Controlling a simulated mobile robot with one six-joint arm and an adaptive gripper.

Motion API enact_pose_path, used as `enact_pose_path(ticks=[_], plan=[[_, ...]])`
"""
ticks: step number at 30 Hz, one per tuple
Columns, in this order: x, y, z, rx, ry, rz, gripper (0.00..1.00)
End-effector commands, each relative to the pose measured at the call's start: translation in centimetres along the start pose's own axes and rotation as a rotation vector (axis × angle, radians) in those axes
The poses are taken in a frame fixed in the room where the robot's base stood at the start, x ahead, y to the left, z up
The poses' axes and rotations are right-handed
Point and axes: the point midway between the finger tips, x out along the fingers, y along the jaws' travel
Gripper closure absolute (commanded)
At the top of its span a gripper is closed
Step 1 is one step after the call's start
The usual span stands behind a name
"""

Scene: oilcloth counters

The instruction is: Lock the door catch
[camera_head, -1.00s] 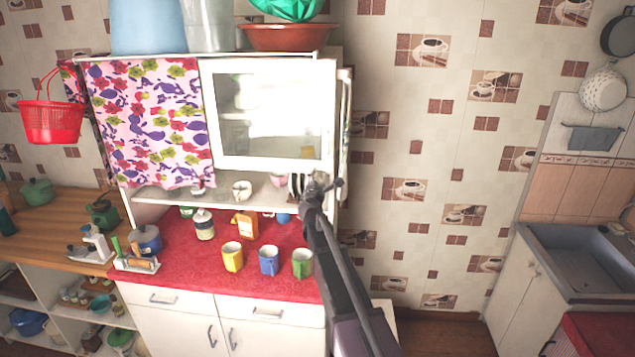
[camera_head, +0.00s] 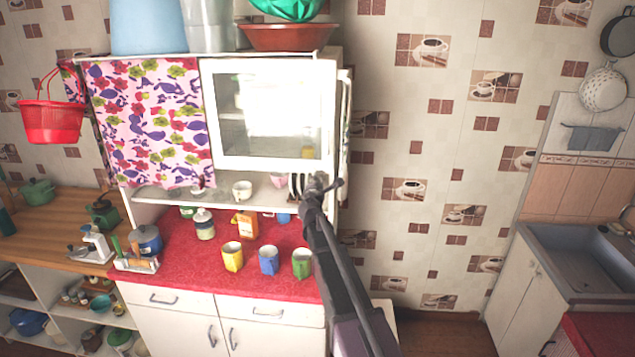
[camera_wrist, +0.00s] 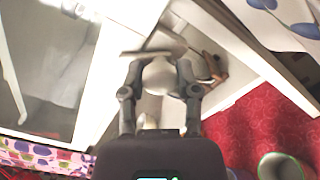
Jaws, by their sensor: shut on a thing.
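The glazed white cabinet door (camera_head: 212,130) hangs at the upper right of the cabinet, with a small pale knob (camera_head: 307,152) on its lower right frame. My gripper (camera_head: 319,182) is at the door's lower right corner, just below that knob. In the wrist view, my gripper's fingers (camera_wrist: 160,72) are closed around a pale rounded piece (camera_wrist: 160,80), apparently the door catch, beside the white door frame (camera_wrist: 110,75). A pale flat bar crosses at the fingertips. I cannot tell whether the door is fully closed or the catch engaged.
A floral curtain (camera_head: 150,120) covers the cabinet's left side. Cups stand on the open shelf below the door. Yellow (camera_head: 232,256), blue (camera_head: 268,260) and green (camera_head: 302,262) mugs stand on the red counter near my arm.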

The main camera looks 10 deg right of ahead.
Motion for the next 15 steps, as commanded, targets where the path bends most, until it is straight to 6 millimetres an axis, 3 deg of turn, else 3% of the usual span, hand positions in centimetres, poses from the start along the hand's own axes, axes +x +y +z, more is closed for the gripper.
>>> enact_pose_path(ticks=[15], plan=[[0.11, 0.01, 0.05, 0.059, -0.001, -0.001, 1.00]])
